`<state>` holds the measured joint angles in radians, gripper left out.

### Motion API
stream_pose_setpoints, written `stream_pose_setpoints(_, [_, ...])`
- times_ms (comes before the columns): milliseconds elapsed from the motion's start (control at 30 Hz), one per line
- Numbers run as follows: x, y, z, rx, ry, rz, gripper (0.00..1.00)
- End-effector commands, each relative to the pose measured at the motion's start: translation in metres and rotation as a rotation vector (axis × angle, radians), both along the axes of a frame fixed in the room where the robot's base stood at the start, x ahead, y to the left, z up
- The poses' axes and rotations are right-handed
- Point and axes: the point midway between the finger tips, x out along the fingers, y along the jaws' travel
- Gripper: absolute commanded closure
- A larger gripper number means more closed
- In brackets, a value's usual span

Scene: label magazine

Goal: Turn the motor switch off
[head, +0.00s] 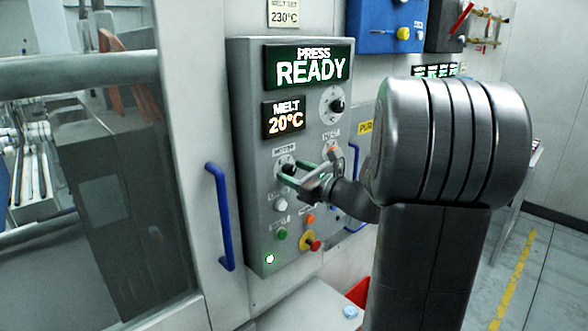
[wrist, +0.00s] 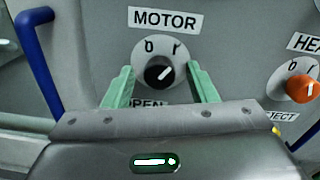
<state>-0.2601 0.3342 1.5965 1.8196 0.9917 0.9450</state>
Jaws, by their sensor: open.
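The motor switch (wrist: 158,75) is a black knob on a pale round plate under the MOTOR label (wrist: 165,19). Its white pointer slants up and right, toward the I mark and away from the 0 mark. In the head view the motor switch (head: 287,164) is on the grey control panel, partly hidden by my gripper (head: 293,174). In the wrist view my gripper (wrist: 160,72) is open, with one green finger on each side of the knob. A gap shows between each finger and the knob, and nothing is held.
An orange heat knob (wrist: 302,89) is to the right. Below the motor switch are a white button (head: 281,204), a green button (head: 282,234) and a red emergency button (head: 314,244). Blue handles (head: 220,215) flank the panel. The READY display (head: 309,67) is lit above.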

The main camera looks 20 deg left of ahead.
Motion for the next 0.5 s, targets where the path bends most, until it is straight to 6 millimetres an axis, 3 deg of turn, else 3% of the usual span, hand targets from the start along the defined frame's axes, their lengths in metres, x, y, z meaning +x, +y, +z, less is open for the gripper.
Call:
stream_pose_setpoints(367, [0.0021, 0.0055, -0.0005, 0.0, 0.0, 0.0, 0.48])
stream_pose_setpoints(500, [0.002, 0.0053, -0.0004, 0.0, 0.0, 0.0, 0.75])
